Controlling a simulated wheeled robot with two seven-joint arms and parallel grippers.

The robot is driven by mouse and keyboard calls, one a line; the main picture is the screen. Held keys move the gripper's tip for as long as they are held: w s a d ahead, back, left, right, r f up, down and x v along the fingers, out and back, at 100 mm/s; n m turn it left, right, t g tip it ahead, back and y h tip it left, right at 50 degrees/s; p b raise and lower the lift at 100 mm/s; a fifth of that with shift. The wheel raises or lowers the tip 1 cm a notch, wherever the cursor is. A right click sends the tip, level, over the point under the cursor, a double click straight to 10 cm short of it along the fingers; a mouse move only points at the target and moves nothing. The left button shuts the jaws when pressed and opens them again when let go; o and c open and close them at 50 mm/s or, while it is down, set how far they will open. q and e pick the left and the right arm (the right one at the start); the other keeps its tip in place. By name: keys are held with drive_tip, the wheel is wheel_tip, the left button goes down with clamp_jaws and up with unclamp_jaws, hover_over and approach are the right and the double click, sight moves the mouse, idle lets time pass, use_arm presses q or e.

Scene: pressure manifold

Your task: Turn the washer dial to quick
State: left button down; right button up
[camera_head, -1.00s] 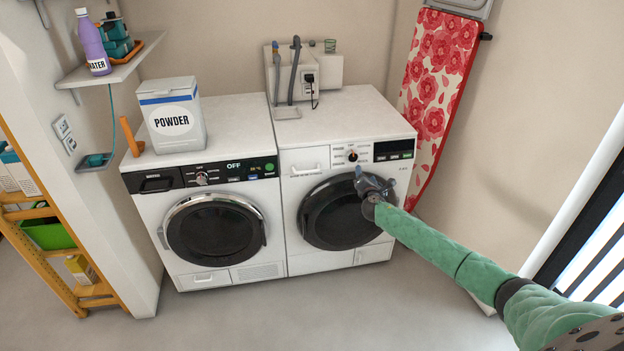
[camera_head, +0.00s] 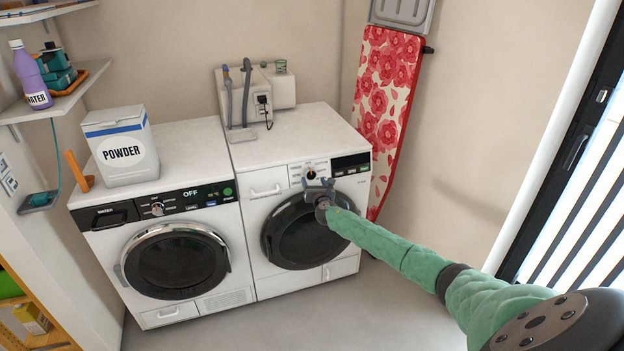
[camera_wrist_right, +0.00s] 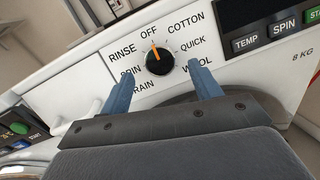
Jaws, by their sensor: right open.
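The washer (camera_head: 300,140) is the white machine on the right, with a dark round door. Its dial (camera_head: 311,174) is a small black knob on the upper front panel. In the right wrist view the dial (camera_wrist_right: 159,61) has an orange pointer aimed up at OFF. The QUICK label (camera_wrist_right: 192,45) is to the right of the dial, between COTTON and WOOL. My right gripper (camera_head: 320,183) is open and empty just in front of the panel. In the wrist view its blue fingers (camera_wrist_right: 159,72) stand on either side of the dial, apart from it. My left gripper is out of view.
A second machine (camera_head: 150,200) with a black panel stands to the left, carrying a powder box (camera_head: 122,150). A flowered ironing board (camera_head: 385,95) leans on the wall to the right. A shelf (camera_head: 60,100) hangs at left. The floor in front is clear.

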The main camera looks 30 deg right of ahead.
sight(311, 176)
drive_tip(key=shift+x, duration=1.65)
drive_tip(key=c, duration=1)
